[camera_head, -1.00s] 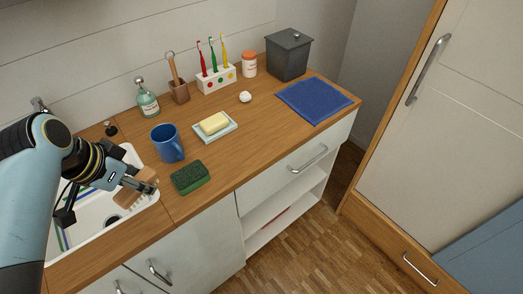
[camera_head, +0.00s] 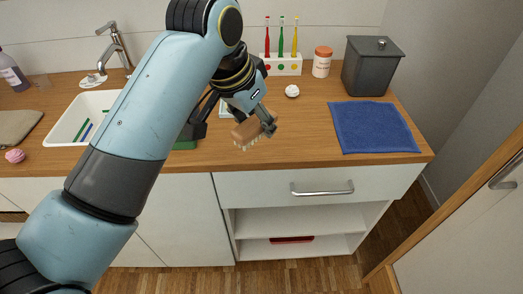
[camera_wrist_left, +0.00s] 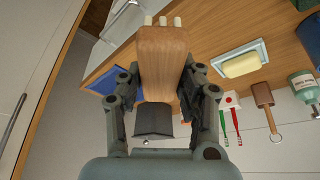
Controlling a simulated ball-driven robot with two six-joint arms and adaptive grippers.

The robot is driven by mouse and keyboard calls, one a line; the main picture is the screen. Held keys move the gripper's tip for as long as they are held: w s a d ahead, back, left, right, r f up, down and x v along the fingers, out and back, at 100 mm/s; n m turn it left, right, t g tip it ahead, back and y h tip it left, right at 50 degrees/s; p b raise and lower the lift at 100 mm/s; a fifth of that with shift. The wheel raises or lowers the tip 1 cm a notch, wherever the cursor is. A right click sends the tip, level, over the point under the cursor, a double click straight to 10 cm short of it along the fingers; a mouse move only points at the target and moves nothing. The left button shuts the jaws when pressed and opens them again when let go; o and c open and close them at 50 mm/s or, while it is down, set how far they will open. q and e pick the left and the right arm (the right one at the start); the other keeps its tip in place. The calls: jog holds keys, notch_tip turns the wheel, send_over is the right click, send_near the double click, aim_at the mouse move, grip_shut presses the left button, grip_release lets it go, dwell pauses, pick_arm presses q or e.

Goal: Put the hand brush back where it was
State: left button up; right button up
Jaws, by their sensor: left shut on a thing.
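The hand brush (camera_head: 246,131) has a wooden body and pale bristles. My left gripper (camera_head: 268,122) is shut on it and holds it over the counter, left of the blue cloth, bristles pointing down. In the left wrist view the brush's wooden body (camera_wrist_left: 163,62) sits between the two fingers of the left gripper (camera_wrist_left: 160,90). Below the counter are a closed drawer (camera_head: 270,188) with a metal handle and an open shelf (camera_head: 300,218) with a red thing on its lower board. My right gripper is not in view.
A blue cloth (camera_head: 372,128), grey bin (camera_head: 370,66), orange-lidded jar (camera_head: 321,62), toothbrush holder (camera_head: 283,66) and white ball (camera_head: 292,91) are on the counter. The sink (camera_head: 72,118) is at left. The soap dish (camera_wrist_left: 262,60) shows in the wrist view. Bare counter lies between brush and cloth.

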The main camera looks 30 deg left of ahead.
aim_at(247, 126)
pick_arm(q)
jog(key=shift+s+a+f, duration=0.15)
jog(key=shift+s+f, duration=0.05)
jog(key=shift+f, duration=0.3)
jog(key=shift+w+a+f, duration=0.15)
jog(key=shift+a+f, duration=0.2)
jog(key=shift+a, duration=0.2)
jog(key=shift+w+a+f, duration=0.15)
jog(key=shift+a+f, duration=0.2)
jog(key=shift+a, duration=0.15)
jog(key=w+a+f, duration=0.4)
jog(key=a, duration=0.1)
jog(key=w+a+f, duration=0.1)
jog(key=w+a, duration=0.1)
jog(key=shift+w+a+f, duration=0.15)
jog(key=shift+f, duration=2.3)
jog(key=o, duration=1.1)
jog(key=shift+f, duration=0.15)
